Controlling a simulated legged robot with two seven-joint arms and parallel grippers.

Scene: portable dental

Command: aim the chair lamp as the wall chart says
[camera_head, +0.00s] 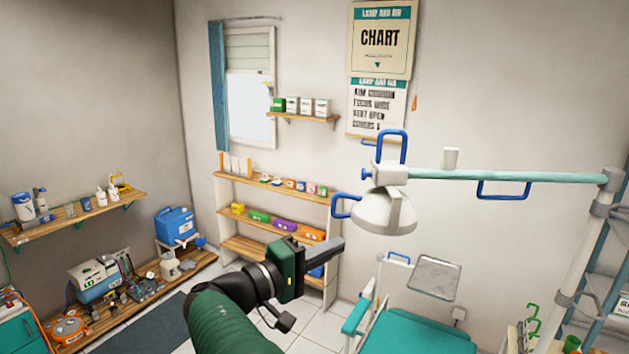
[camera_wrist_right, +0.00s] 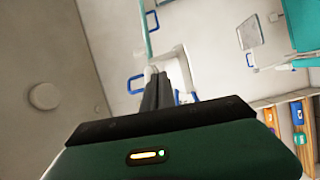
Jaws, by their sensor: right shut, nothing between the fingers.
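The chair lamp (camera_head: 385,210) has a white dome head with blue handles and hangs from a teal arm (camera_head: 500,176) on a white post at the right. The wall chart (camera_head: 377,105) hangs on the back wall; a cream sheet headed CHART (camera_head: 380,40) covers its upper part, and its small text is hard to read. My right gripper (camera_head: 335,246) is shut and empty, below and left of the lamp head, apart from it in the head view. In the right wrist view, the lamp head (camera_wrist_right: 172,62) shows just beyond the shut fingers (camera_wrist_right: 155,80). My left gripper is not in view.
The teal dental chair (camera_head: 415,335) stands below the lamp, with a metal tray (camera_head: 434,277) beside it. A wooden shelf unit (camera_head: 230,187) stands behind my right arm. Open air lies between my gripper and the lamp.

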